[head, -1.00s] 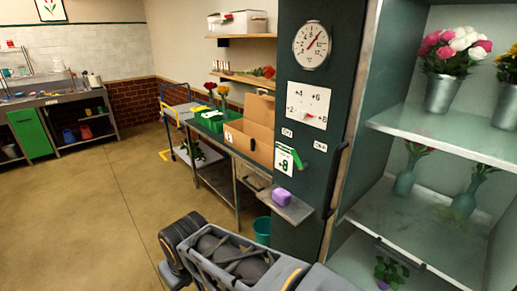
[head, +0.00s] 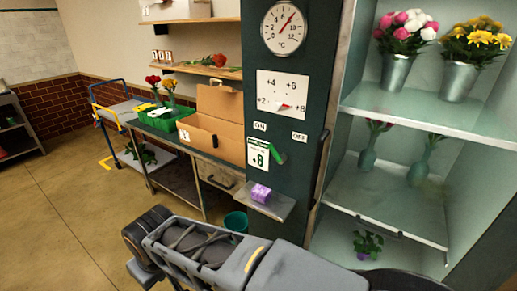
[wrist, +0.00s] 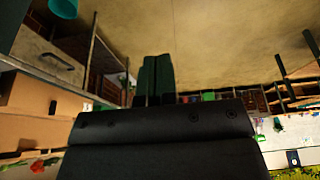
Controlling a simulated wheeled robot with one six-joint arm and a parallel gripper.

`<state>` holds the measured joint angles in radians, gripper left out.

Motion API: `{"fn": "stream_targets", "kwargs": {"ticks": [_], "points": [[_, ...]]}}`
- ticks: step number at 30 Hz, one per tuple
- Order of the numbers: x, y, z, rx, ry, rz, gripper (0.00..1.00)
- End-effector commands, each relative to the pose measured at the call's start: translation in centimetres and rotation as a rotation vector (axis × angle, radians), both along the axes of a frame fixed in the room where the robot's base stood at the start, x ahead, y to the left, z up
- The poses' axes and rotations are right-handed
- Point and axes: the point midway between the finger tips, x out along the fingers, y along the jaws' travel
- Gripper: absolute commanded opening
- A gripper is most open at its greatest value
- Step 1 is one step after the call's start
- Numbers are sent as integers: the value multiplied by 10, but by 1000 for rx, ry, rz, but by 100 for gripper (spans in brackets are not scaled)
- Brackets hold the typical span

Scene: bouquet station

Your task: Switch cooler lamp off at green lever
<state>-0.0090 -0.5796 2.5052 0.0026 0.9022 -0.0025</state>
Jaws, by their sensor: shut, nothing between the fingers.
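The green lever (head: 276,152) is on the dark cooler post, below the white ON label (head: 260,126) and OFF label (head: 299,136). It looks tilted, its upper end leaning left toward ON. The cooler (head: 398,107) is open-fronted and its inside looks bright; I cannot make out the lamp itself. In the wrist view, my gripper (wrist: 155,78) is shut and empty, its dark fingers side by side over the floor. The lever is not seen there. In the head view my arm crosses the bottom, well below the lever, and I cannot make out the fingertips.
A small shelf (head: 272,205) with a purple block (head: 261,193) juts out below the lever. A workbench with a cardboard box (head: 205,139) stands left. Floor is clear at left.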

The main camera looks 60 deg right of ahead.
Motion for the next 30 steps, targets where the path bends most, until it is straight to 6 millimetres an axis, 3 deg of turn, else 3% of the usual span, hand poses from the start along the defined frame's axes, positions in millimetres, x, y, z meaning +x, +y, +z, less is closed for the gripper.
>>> {"fn": "stream_targets", "kwargs": {"ticks": [4,7,15,21,24,30], "points": [[4,-18,-3,-77,73,-11,0],[11,-53,-7,-215,203,-33,0],[38,-201,10,-800,689,-164,0],[65,-284,32,-1219,942,-265,0],[78,-309,38,-1386,1014,-301,0],[95,-333,41,-1593,1077,-340,0]]}}
